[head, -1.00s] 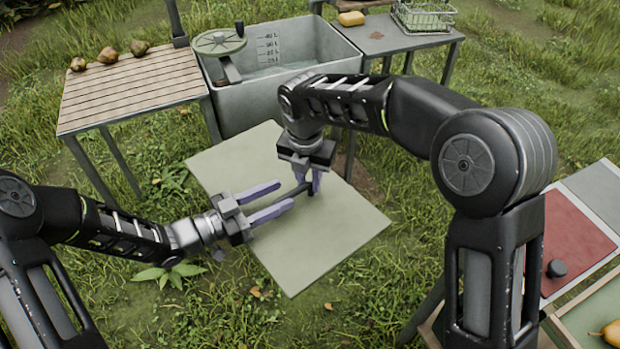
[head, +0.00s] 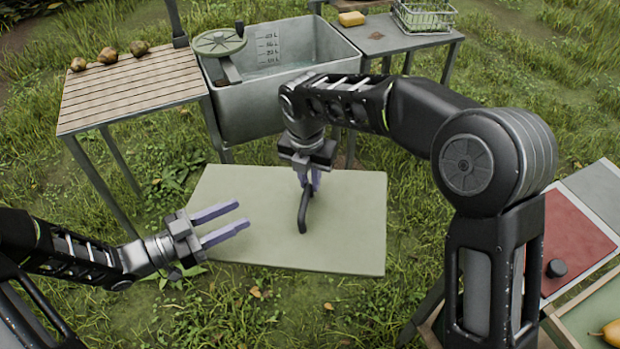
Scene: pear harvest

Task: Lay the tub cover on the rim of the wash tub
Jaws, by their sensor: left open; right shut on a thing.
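The tub cover (head: 345,235) is a flat pale-green rectangular board with a dark bar handle (head: 303,212) on top. My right gripper (head: 312,186) is shut on the handle and holds the cover in front of the wash tub. My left gripper (head: 230,222) is open and empty, its fingers over the cover's left part. The wash tub (head: 245,108) is a grey metal basin with level marks inside, at the top middle. Its front right part is hidden behind my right arm.
A round green wheel-like part (head: 219,42) sits on the tub's left rim. A slatted table (head: 130,90) with several pears stands left of the tub.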

